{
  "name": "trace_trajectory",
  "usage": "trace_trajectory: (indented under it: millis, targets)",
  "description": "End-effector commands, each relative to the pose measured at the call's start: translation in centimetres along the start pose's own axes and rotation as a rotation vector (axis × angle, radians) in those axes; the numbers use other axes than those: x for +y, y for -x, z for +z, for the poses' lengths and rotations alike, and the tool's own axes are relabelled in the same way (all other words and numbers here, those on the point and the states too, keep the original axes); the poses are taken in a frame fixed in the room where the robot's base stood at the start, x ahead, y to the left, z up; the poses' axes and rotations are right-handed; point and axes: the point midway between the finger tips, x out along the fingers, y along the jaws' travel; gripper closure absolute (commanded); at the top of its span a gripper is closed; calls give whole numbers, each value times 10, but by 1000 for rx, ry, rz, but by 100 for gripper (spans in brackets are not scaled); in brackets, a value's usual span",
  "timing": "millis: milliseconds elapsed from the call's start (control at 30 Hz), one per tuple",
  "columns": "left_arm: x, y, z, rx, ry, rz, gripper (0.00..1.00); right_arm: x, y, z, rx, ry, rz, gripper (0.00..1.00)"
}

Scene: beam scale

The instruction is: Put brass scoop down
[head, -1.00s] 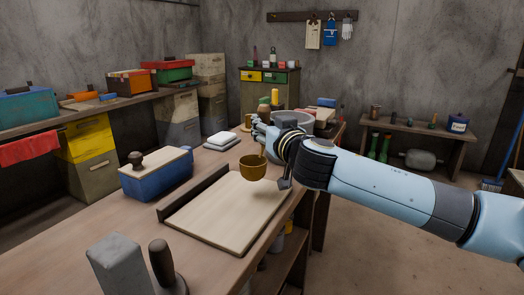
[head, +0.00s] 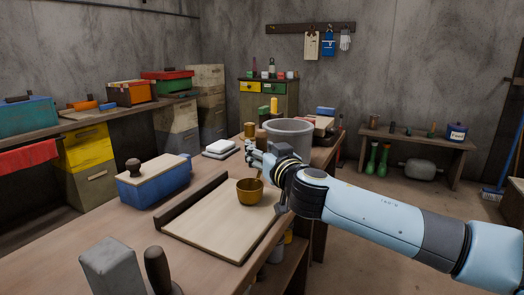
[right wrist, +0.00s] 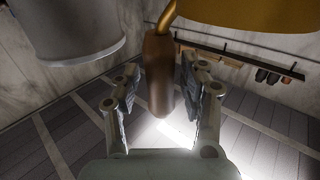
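The brass scoop (head: 250,191) is a round golden bowl with a brown handle. In the head view its bowl appears to rest on the pale wooden board (head: 215,225), near the board's far right part. My right gripper (head: 257,168) is just behind and above the bowl. In the right wrist view the scoop's brown handle (right wrist: 158,80) stands between the two fingers of my right gripper (right wrist: 160,92), with a narrow gap on each side. The gripper looks open around the handle. Part of the golden bowl (right wrist: 250,14) shows at the top. My left gripper is out of view.
A grey bucket (head: 290,137) stands behind my right gripper. A dark raised strip (head: 190,203) edges the board's left side. A blue box with a wooden lid (head: 153,183) stands to the left. A grey block (head: 110,268) and a dark upright handle (head: 157,268) are at the front.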

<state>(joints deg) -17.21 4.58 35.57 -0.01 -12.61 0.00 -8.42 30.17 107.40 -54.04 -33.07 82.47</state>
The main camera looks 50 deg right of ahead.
Motion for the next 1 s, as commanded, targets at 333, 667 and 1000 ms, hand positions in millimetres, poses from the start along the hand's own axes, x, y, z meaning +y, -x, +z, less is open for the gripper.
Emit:
trace_trajectory:
  millis: [333,667,1000]
  targets:
    - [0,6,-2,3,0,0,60,0,1,-5,0,-1,0,56]
    - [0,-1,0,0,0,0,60,0,70,-1,-4,1,-1,56]
    - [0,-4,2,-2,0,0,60,0,118,-2,-1,-2,0,56]
